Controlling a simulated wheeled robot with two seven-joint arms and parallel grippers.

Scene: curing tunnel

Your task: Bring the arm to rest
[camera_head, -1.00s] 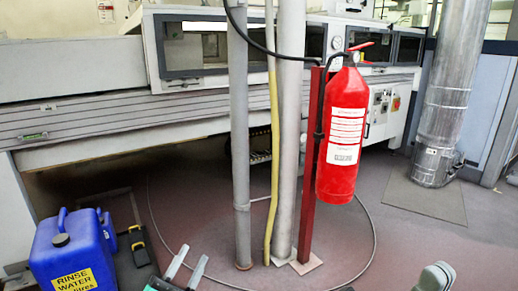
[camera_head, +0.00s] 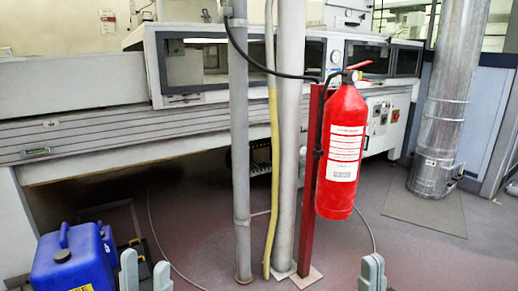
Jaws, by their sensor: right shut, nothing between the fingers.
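My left gripper (camera_head: 145,264) shows at the bottom left of the head view. Its two grey fingers point up and stand apart, with nothing between them. My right gripper (camera_head: 372,264) shows at the bottom, right of centre. Its fingers are together and hold nothing. Only the finger ends of both grippers are in view; the arms behind them are below the picture edge.
A blue rinse-water container (camera_head: 72,262) stands left of my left gripper. A red fire extinguisher (camera_head: 343,150) hangs on a red post (camera_head: 311,190) beside grey pipes (camera_head: 240,150). A long grey machine (camera_head: 95,135) spans the back. Floor is open at right.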

